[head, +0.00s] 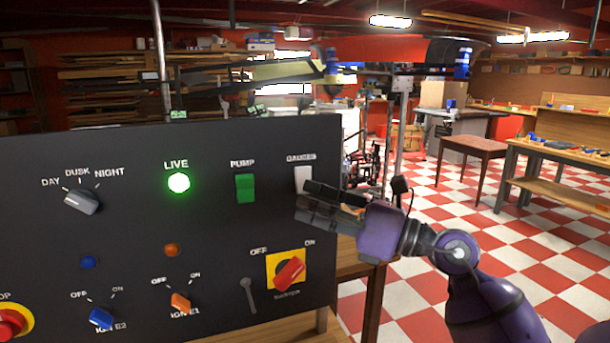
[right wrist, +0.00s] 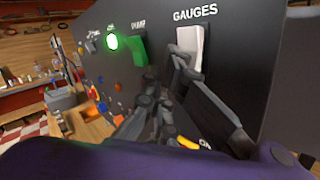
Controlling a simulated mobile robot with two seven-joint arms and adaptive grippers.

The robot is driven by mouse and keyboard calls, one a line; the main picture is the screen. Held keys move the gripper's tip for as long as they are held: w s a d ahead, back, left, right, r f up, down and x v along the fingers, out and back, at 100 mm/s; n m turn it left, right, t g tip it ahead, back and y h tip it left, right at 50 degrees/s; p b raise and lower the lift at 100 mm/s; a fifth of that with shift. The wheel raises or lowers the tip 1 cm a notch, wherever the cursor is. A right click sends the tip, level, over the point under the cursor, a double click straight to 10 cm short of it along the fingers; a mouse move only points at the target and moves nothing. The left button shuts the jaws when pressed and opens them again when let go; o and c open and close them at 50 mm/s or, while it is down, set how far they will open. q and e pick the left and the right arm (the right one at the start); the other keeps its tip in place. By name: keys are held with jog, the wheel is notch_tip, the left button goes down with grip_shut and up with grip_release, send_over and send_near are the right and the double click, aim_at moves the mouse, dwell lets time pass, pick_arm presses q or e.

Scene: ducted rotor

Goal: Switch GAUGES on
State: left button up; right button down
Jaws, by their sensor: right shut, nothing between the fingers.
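The GAUGES switch is a white rocker (head: 303,179) at the upper right of the black panel (head: 130,235). Its label reads GAUGES in the right wrist view, where the white rocker (right wrist: 190,42) stands at the top. My right gripper (head: 305,197) is shut and empty, its fingertips at the lower part of the rocker. In the right wrist view the fingertips (right wrist: 176,55) are close at the rocker's lower left edge. I cannot tell whether they touch it. The left gripper is not in view.
The green PUMP rocker (head: 245,188) is left of GAUGES, with the lit green LIVE lamp (head: 179,183) beyond it. Below are a red knob on a yellow plate (head: 289,272), an orange knob (head: 180,302) and a blue knob (head: 101,318). A red stop button (head: 10,323) is at the lower left.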

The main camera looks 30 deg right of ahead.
jog(key=shift+s+a+f+b, duration=0.1)
jog(key=shift+s+a+f, duration=0.2)
jog(key=shift+s, duration=0.45)
jog(key=shift+s+a+f+b, duration=0.1)
jog(key=shift+s+f, duration=0.3)
jog(key=shift+s, duration=0.3)
jog(key=shift+s+a+f+b, duration=0.15)
jog(key=shift+s+f, duration=0.2)
jog(key=shift+s, duration=0.4)
